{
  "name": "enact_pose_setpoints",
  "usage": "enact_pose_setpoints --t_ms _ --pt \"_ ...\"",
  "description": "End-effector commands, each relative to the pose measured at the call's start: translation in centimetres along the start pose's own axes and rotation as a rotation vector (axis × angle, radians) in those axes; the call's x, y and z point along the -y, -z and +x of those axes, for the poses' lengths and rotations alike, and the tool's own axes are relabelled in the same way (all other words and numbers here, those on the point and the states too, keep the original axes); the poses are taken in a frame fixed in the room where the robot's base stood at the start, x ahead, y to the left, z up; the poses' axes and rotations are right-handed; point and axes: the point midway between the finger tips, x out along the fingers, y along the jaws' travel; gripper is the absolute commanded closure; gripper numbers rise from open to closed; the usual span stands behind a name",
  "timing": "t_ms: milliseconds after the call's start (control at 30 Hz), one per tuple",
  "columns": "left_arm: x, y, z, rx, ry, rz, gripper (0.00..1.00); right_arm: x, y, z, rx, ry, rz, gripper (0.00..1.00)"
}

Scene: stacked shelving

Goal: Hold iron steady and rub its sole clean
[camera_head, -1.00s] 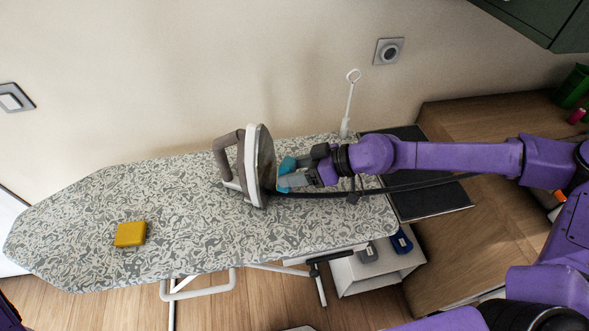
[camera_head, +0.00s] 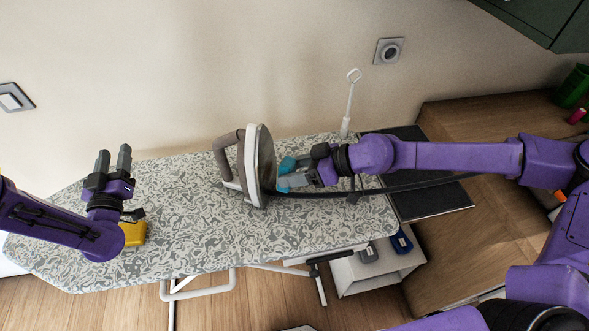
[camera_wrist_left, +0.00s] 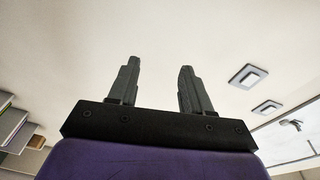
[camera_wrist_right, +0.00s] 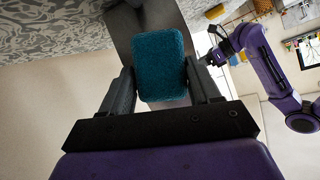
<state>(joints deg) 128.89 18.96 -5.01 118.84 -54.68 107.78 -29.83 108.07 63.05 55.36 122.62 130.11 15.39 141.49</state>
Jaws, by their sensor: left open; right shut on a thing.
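The iron (camera_head: 248,165) stands upright on its heel on the patterned ironing board, its sole facing right. My right gripper (camera_head: 288,176) is shut on a teal sponge (camera_wrist_right: 160,52), right beside the sole. In the right wrist view the sponge sits between the fingers in front of the grey sole (camera_wrist_right: 122,30); I cannot tell whether they touch. My left gripper (camera_head: 115,162) is open and empty over the left part of the board, left of the iron and apart from it. In the left wrist view its fingers (camera_wrist_left: 157,85) are spread with nothing between them.
A yellow block (camera_head: 134,233) lies on the ironing board (camera_head: 195,215), partly hidden by my left arm. A white stand with a loop (camera_head: 350,100) rises at the board's back right. A dark cable (camera_head: 420,183) runs right from the iron. The board between left gripper and iron is clear.

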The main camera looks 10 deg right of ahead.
Motion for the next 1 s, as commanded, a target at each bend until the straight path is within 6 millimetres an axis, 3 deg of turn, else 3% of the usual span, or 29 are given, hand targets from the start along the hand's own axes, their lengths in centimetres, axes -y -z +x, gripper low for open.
enact_pose_setpoints --t_ms 100,200,300,433,567,1000 --pt "-6.5 -1.8 -0.9 0.127 -0.296 0.016 0.51 0.0 0.0 0.0 0.000 0.000 0.000 0.63" --pt "-10.9 -3.2 -2.8 0.223 -0.522 0.052 0.51 0.0 0.0 0.0 0.000 0.000 0.000 0.63" --pt "-13.9 -4.3 -5.0 0.294 -0.694 0.095 0.51 0.0 0.0 0.0 0.000 0.000 0.000 0.63" --pt "-15.8 -5.1 -6.9 0.345 -0.821 0.135 0.51 0.0 0.0 0.0 0.000 0.000 0.000 0.63" --pt "-16.5 -5.5 -7.1 0.358 -0.855 0.149 0.51 0.0 0.0 0.0 0.000 0.000 0.000 0.63" --pt "-21.5 -8.1 -2.8 0.357 -0.853 0.149 0.51 0.0 0.0 0.0 0.000 0.000 0.000 0.63"
